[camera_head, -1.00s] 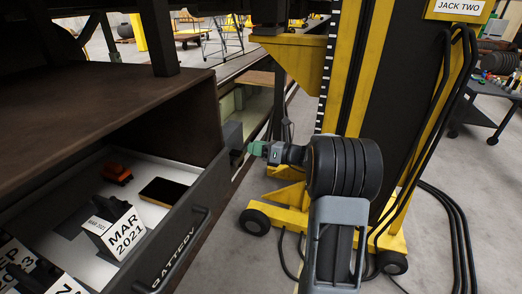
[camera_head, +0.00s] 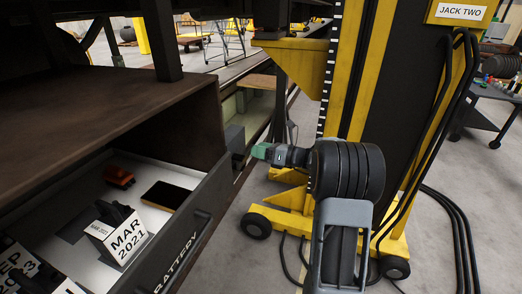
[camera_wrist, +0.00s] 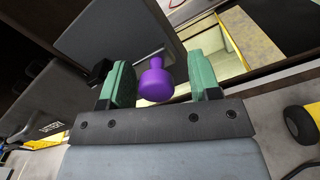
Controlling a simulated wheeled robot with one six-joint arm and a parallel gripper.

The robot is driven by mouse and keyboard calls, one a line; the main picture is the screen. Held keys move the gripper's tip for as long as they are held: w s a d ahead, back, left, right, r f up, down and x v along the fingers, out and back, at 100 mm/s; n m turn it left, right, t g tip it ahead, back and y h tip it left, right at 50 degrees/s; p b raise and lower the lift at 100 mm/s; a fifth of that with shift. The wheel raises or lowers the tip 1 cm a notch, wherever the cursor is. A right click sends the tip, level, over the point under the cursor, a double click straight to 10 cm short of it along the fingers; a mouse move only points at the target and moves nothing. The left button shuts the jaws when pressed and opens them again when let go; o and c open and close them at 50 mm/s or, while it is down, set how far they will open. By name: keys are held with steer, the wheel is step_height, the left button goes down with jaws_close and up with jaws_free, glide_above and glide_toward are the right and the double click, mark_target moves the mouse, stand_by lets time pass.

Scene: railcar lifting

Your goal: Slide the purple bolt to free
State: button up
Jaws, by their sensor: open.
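The purple bolt (camera_wrist: 156,82) shows in the wrist view as a round purple knob with a narrower neck. It sits between the two green fingers of my gripper (camera_wrist: 160,84), with a visible gap on the right and a smaller gap on the left. My gripper is open. In the head view my gripper (camera_head: 259,152) is beside the grey block at the corner of the battery drawer (camera_head: 184,236). The bolt cannot be made out in the head view.
The yellow jack (camera_head: 345,80) stands close behind my arm. Black cables (camera_head: 455,220) lie on the floor at right.

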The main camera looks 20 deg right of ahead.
steer(key=b+v, duration=0.2)
steer(key=v, duration=1.1)
steer(key=shift+s+d, duration=0.2)
steer(key=shift+s, duration=0.05)
steer(key=s+a+f+n+g+h, duration=0.7)
steer(key=s+a+f+n+g, duration=0.3)
steer(key=n, duration=0.6)
steer(key=s+a+r+n+t+h, duration=0.1)
steer(key=s+a+r+n+h, duration=0.1)
steer(key=a+n, duration=0.3)
steer(key=s+a+r+n+h, duration=0.2)
steer(key=s+a+n+h, duration=0.2)
steer(key=n, duration=0.6)
steer(key=shift+s+a+t, duration=0.4)
steer(key=shift+s, duration=0.1)
